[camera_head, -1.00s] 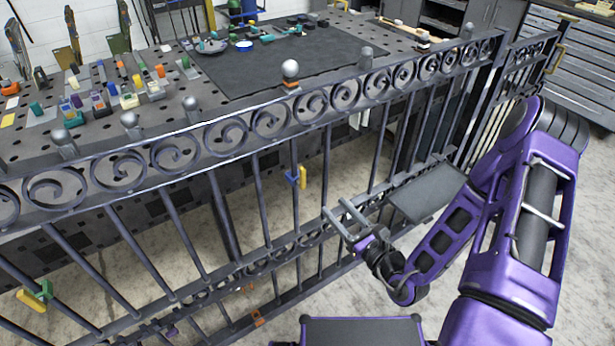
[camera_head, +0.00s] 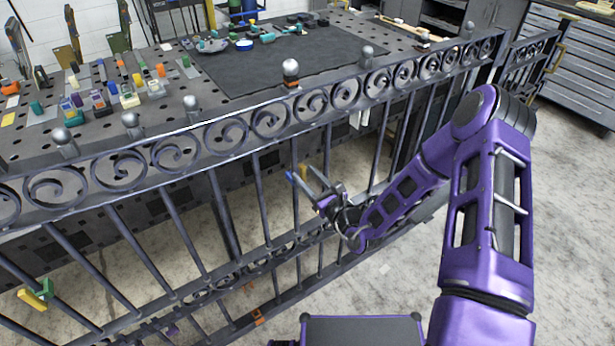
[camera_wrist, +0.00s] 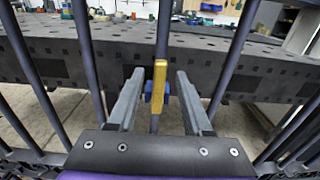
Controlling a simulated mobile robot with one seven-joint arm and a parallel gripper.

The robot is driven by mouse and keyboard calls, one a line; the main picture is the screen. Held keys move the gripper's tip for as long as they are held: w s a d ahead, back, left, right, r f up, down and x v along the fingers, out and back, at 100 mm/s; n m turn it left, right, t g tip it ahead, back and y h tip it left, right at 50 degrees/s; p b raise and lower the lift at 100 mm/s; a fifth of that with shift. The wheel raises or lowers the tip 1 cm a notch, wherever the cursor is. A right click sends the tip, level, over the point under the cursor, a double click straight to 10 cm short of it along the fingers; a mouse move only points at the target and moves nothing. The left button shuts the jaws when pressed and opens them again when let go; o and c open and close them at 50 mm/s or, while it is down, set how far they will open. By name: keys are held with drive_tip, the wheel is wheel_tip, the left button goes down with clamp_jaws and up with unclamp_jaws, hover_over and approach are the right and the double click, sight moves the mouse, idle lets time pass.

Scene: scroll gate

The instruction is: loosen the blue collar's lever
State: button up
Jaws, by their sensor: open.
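The blue collar (camera_wrist: 148,98) sits around an upright bar of the dark gate, mostly hidden behind its lever in the wrist view. Its yellow lever (camera_wrist: 159,82) stands upright in front of the collar, between my fingers. In the head view, the collar (camera_head: 289,177) and lever (camera_head: 304,172) are partly covered by my fingers. My gripper (camera_head: 300,170) is open, its fingers reaching toward the bar. In the wrist view, my gripper (camera_wrist: 160,75) has one finger on each side of the lever, with gaps on both sides.
The scrolled gate (camera_head: 190,147) has bars on both sides of my gripper. A green collar with a yellow lever (camera_head: 33,299) is at lower left, and an orange collar (camera_head: 257,317) sits low. A dark workbench (camera_head: 140,190) stands behind the gate.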

drive_tip(key=shift+c, duration=0.3)
clamp_jaws()
idle(1.1)
